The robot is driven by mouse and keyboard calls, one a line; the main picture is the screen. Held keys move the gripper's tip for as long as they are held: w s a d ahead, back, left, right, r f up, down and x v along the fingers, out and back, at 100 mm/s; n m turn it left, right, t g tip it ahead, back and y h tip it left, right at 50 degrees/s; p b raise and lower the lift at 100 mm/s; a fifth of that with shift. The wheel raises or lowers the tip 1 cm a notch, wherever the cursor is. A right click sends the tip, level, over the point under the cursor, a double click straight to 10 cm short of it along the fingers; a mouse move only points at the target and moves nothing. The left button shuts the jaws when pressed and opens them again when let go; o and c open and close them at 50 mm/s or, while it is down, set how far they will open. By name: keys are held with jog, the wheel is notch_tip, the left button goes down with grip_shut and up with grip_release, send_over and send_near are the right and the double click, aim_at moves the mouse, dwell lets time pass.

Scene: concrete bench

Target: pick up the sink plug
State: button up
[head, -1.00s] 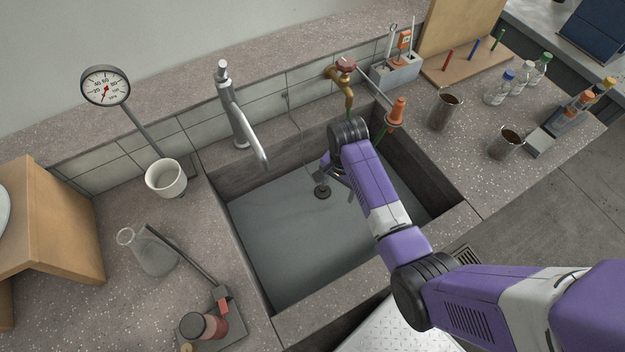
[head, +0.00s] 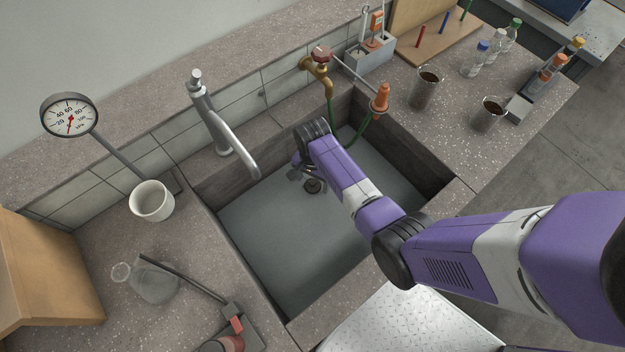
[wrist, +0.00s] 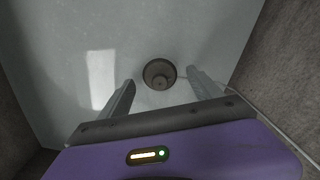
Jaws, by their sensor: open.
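The sink plug (head: 312,186) is a small dark round disc on the grey floor of the sink. In the wrist view the plug (wrist: 160,68) shows a raised knob in its middle and lies just beyond and between my two fingertips. My gripper (head: 304,173) points down into the sink close to the plug, partly hidden by my wrist. In the wrist view my gripper (wrist: 160,79) is open with nothing between its fingers. I cannot tell the exact height of the fingertips above the plug.
The sink walls (head: 235,177) enclose the gripper. A grey faucet (head: 222,130) overhangs on the left. A brass tap (head: 320,70) with a green hose (head: 365,132) and an orange cone-shaped piece (head: 380,97) stand at the back right. The sink floor is otherwise clear.

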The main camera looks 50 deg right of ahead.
jog(key=shift+f, duration=0.5)
jog(key=c, duration=1.4)
